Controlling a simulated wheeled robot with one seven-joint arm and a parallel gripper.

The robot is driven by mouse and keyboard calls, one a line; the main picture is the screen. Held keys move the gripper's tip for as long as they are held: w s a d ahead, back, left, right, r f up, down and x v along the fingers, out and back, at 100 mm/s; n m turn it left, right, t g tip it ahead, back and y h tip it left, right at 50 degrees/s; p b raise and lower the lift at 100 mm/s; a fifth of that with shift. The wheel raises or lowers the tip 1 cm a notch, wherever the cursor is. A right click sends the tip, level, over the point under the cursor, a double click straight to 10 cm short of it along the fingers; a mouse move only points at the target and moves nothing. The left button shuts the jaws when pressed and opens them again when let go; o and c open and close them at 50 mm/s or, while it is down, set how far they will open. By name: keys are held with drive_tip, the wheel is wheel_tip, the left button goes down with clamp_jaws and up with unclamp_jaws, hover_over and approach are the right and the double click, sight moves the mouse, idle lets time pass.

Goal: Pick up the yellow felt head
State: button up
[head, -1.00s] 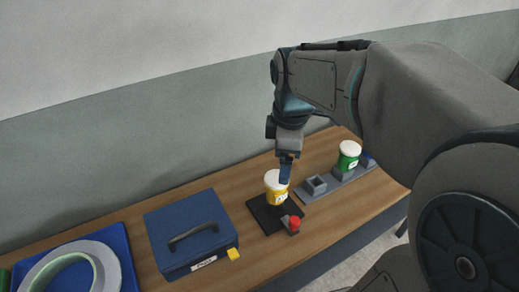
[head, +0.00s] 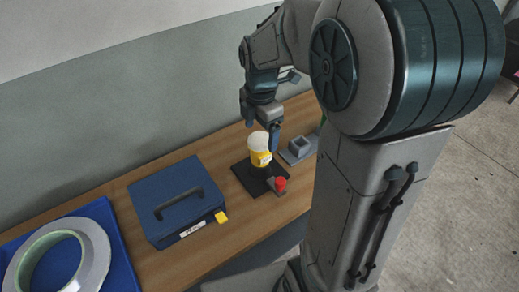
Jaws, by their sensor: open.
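The yellow felt head (head: 261,158), a yellow cylinder with a white top and a small label, stands upright on a black square pad (head: 246,178). My gripper (head: 272,138) points down just above and beside the white top, at its right edge in the picture. One dark blue finger shows clearly; the other is hard to make out. The gripper is open and holds nothing. I cannot tell whether the finger touches the head.
A red knob (head: 281,183) sits on the pad's front right corner. A grey rack with a square socket (head: 299,147) stands to the right, partly hidden by my arm. A blue case (head: 178,202) with a yellow latch and a blue tray (head: 106,217) holding a ring lie left.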

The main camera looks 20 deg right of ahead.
sight(260, 139)
wheel_tip(260, 139, down, 6)
drive_tip(key=shift+s+a+r+p, duration=0.1)
drive_tip(key=shift+r+p, duration=0.05)
drive_tip(key=shift+p, duration=0.15)
drive_tip(key=shift+c, duration=0.3)
drive_tip(key=c, duration=1.2)
drive_tip(key=shift+r, duration=0.1)
